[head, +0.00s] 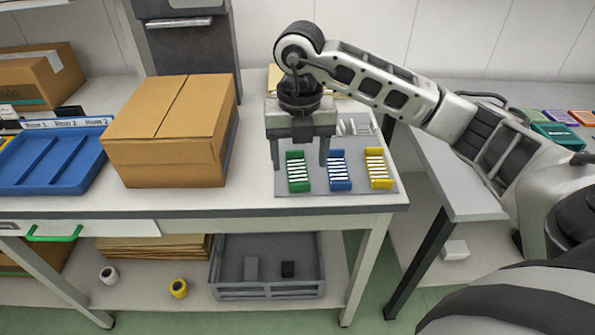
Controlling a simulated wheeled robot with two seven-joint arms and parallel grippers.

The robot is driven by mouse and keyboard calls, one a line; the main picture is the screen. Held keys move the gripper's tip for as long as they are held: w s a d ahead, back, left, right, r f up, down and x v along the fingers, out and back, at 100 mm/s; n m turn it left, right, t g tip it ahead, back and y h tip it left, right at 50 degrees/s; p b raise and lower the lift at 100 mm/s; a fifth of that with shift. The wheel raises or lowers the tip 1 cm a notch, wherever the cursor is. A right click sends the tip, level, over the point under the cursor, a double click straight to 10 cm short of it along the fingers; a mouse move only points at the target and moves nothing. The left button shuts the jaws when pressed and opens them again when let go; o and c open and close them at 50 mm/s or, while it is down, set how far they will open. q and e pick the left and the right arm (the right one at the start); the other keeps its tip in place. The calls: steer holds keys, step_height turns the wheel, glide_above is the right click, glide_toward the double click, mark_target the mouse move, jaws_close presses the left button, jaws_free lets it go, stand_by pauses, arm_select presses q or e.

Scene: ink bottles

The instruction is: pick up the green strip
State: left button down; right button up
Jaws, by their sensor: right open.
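The green strip (298,172), a small green block with white bars, lies on a grey mat (355,190) near the front edge of the white table. My right gripper (300,162) points down over the green strip. Its two fingers are apart, one on each side of the strip's far end, and nothing shows held between them. I cannot tell how high the fingertips are above the mat. My left gripper is not in view.
A blue strip (340,170) and a yellow strip (378,168) lie right of the green one. White pieces (352,127) sit behind them. A cardboard box (170,135) and blue tray (55,165) stand left.

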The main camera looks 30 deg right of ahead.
mark_target(300, 193)
steer(key=f, duration=0.5)
steer(key=f+p, duration=0.1)
steer(key=f, duration=0.1)
steer(key=shift+w+d+f, duration=0.2)
steer(key=shift+w+d, duration=0.05)
steer(key=shift+d, duration=0.05)
steer(key=shift+c, duration=0.3)
steer(key=c, duration=1)
